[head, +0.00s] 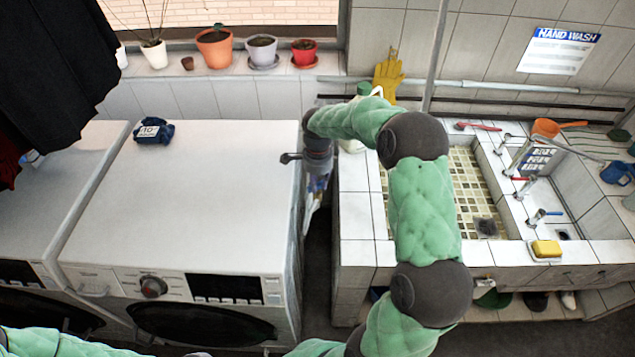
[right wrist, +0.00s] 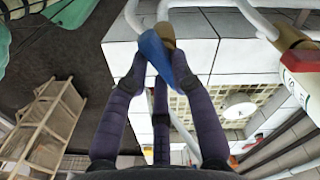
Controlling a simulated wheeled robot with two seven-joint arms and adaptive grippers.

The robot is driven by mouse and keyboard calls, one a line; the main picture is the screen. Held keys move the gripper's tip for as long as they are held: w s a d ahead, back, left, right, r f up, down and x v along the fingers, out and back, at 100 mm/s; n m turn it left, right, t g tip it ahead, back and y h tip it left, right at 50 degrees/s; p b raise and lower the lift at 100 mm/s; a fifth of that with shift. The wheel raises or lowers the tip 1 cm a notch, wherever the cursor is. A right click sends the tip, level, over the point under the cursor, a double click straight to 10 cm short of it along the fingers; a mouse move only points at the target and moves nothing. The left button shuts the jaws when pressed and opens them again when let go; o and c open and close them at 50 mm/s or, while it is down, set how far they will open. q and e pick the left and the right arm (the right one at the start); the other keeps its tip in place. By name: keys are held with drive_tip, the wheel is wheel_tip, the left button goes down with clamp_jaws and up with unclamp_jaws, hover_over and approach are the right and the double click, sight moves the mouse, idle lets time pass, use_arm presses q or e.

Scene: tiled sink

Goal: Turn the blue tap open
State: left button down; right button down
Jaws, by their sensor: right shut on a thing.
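The blue tap (right wrist: 152,46) shows in the right wrist view as a blue lever on a brass-coloured body, by white pipes. My right gripper (right wrist: 161,66) has its dark fingers closed around the blue lever, with fingertips on both sides of it. In the head view my right gripper (head: 316,190) points down in the gap between the washing machine and the tiled sink. The blue tap is hidden there behind my arm and gripper. My left gripper is not in view; only part of my left arm shows at the bottom left.
A white washing machine (head: 215,190) stands left of the gripper, the tiled sink (head: 357,215) right. Another valve with a red handle (right wrist: 303,84) shows in the right wrist view. Flower pots (head: 215,47) line the sill. A wooden rack (right wrist: 47,125) stands on the dark floor.

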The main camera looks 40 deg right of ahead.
sight(319, 184)
drive_tip(key=n, duration=0.6)
drive_tip(key=shift+d, duration=0.15)
drive_tip(key=n+p, duration=0.1)
drive_tip(key=n, duration=0.4)
drive_tip(key=shift+w+d+n, duration=0.1)
drive_tip(key=shift+n, duration=0.3)
drive_tip(key=c, duration=1)
unclamp_jaws()
drive_tip(key=shift+c, duration=0.2)
wheel_tip(319, 184, up, 12)
